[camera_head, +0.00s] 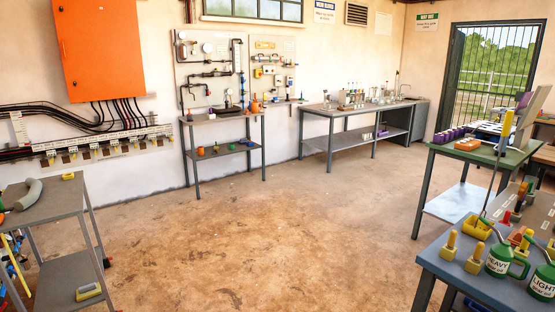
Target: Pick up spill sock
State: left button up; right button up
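A grey, curved, tube-like roll (29,194), which looks like the spill sock, lies on the grey metal table (62,200) at the left edge of the head view. It rests on the table's top, near the left side. Neither of my grippers shows in this view, and nothing is seen touching the sock.
The brown floor (240,240) in the middle is clear. A small yellow item (68,176) lies on the left table. A grey shelf table (222,117) and a lab bench (352,110) stand along the wall. A blue-grey bench (440,258) with green cans (508,262) is at right.

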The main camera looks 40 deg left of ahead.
aim_at(34, 194)
jog(key=u, duration=2.65)
